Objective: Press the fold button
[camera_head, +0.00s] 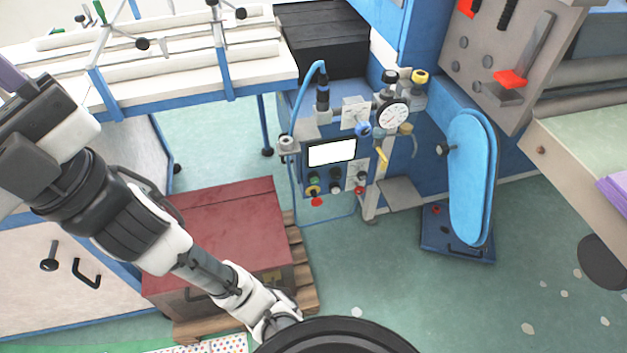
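A control panel (331,170) with a lit white screen (332,152) stands at the centre, on the blue machine. Below the screen are several small buttons and knobs: a green one (314,179), a yellow one (313,190), a red one (317,202) at the lower left, and dark ones in the middle. No labels can be read, so I cannot tell which is the fold button. My arm runs from bottom centre to the left edge, well apart from the panel. I cannot make out my gripper's fingers; nothing of mine touches the buttons.
A dark red box (222,215) on a wooden pallet (300,262) stands in front, left of the panel. A gauge (393,116) and pipes sit right of the screen. A blue oval pad (469,175) stands farther right. Green floor (400,265) in front of the panel is clear.

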